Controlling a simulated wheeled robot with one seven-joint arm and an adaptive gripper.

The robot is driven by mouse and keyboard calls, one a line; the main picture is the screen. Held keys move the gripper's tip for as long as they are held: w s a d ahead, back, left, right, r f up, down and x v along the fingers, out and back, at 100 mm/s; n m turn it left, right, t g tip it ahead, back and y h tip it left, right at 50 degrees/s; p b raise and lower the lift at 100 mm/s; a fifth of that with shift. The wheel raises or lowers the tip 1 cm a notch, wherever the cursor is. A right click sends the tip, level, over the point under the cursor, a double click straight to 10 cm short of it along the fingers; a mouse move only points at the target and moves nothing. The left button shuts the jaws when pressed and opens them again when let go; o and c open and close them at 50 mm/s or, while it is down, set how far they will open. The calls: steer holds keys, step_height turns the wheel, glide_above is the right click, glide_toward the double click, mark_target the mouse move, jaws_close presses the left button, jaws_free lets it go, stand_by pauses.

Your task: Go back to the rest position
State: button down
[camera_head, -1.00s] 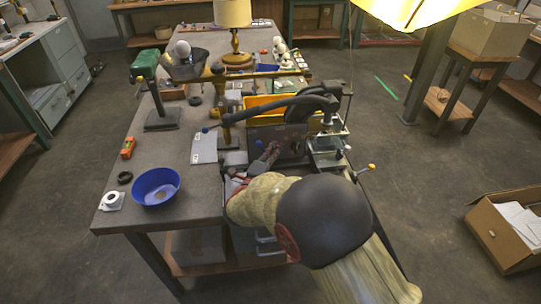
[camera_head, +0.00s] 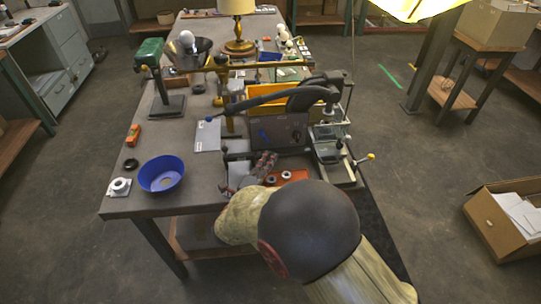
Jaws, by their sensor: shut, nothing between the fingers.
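My gripper (camera_head: 263,165) shows small and partly hidden beyond my pale, dark-capped arm, at the near edge of the workbench (camera_head: 205,175). It is shut and holds nothing. It is just left of an orange-red tray (camera_head: 297,175) with small round parts; I cannot tell whether it touches anything. A brass lamp with a cream shade (camera_head: 237,7) stands at the back of the bench. A white bulb (camera_head: 187,38) shows at a dark cone-shaped shade (camera_head: 201,50) on the left.
A blue bowl (camera_head: 161,174) and a white roll (camera_head: 119,186) lie at the front left. A black-armed machine (camera_head: 275,132) and a yellow bin (camera_head: 266,95) occupy the bench's right side. An open carton (camera_head: 508,220) lies on the floor at right. Floor between is clear.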

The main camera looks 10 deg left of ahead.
steer(key=w+d+r+n+g+y, duration=0.1)
steer(key=w+r+n+y, duration=0.15)
steer(key=r, duration=0.35)
steer(key=w+d+r+n+g+y, duration=0.1)
steer(key=w+d+r+n+y, duration=0.15)
steer(key=r+n, duration=0.2)
steer(key=s+d+r+n+g+y+p, duration=0.1)
steer(key=s+d+r+n+g+y, duration=0.2)
steer(key=s+d+r+n, duration=0.25)
steer(key=s+d+n+g+h, duration=0.1)
steer(key=s+d+n+g, duration=0.1)
steer(key=s+d, duration=0.4)
steer(key=s+d+f+n+g+h, duration=0.1)
steer(key=s+d, duration=0.6)
steer(key=s, duration=0.7)
steer(key=s+d+n+g+h, duration=0.1)
steer(key=s+d+n+g, duration=0.2)
steer(key=s+d+n, duration=0.2)
steer(key=s+d, duration=0.2)
steer(key=s, duration=0.2)
steer(key=shift+s+f+g+h+p, duration=0.3)
steer(key=shift+s+g+p, duration=0.1)
